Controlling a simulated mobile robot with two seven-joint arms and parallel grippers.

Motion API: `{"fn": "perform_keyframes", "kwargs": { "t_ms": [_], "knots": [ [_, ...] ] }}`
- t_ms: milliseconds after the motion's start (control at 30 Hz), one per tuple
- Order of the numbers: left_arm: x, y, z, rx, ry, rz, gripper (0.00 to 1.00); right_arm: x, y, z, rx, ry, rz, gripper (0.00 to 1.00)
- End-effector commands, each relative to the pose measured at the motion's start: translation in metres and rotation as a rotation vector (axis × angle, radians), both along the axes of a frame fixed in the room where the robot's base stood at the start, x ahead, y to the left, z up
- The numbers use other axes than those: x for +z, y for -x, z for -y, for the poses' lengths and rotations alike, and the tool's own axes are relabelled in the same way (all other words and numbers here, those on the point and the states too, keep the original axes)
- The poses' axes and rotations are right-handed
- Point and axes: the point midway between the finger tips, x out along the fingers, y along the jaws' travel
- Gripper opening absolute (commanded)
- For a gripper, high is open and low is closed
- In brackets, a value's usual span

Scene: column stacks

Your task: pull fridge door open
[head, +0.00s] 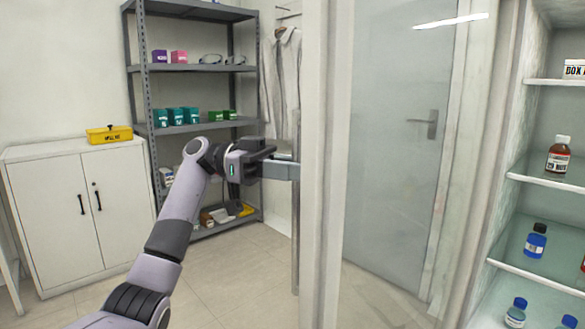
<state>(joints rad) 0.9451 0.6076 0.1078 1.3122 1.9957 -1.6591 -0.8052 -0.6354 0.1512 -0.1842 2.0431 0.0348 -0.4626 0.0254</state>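The fridge door (402,150) is a glass panel with a pale frame (325,120). It stands swung open, and the fridge interior with its shelves (548,183) shows to its right. A slim vertical grey handle (295,235) runs along the outer left side of the door frame. My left gripper (265,160) reaches in from the left at the handle, beside the frame. A grey bar lies between the gripper and the frame. The fingers overlap, so I cannot tell whether they are shut on the handle. My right gripper is not in view.
Bottles stand on the fridge shelves, including a brown one (558,155) and a blue one (535,241). A white cabinet (80,215) with a yellow box (109,134) stands at the left. A grey shelf rack (195,68) stands behind my arm. Floor (245,285) left of the door is clear.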

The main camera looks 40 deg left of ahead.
Motion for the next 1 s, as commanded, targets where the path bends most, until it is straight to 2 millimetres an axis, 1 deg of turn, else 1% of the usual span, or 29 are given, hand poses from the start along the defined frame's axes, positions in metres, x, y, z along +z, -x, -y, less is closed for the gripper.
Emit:
{"fn": "perform_keyframes", "kwargs": {
  "t_ms": [33,233,267,300,567,667,767,900,1000],
  "knots": [
    [0.000,-0.003,0.003,0.007,0.006,-0.002,0.00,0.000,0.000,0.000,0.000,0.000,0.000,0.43],
    [0.000,-0.004,0.003,0.007,0.006,-0.002,0.00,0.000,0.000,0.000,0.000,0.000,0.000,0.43],
    [0.000,-0.004,0.003,0.008,0.006,-0.002,0.35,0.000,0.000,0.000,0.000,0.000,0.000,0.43],
    [0.000,-0.003,0.002,0.007,0.005,-0.002,0.47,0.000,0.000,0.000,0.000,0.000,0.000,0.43],
    [0.001,-0.002,0.001,0.006,0.004,0.000,0.47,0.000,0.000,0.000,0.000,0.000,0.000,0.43],
    [0.001,-0.001,-0.005,0.007,0.005,-0.001,0.47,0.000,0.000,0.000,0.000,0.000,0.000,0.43],
    [0.001,0.001,-0.018,0.009,0.006,0.000,0.47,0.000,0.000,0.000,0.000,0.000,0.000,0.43],
    [0.001,0.006,-0.042,0.009,0.007,-0.002,0.47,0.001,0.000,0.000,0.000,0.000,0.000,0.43],
    [0.001,0.009,-0.055,0.007,0.006,0.000,0.47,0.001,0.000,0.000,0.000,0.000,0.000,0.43]
  ]
}}
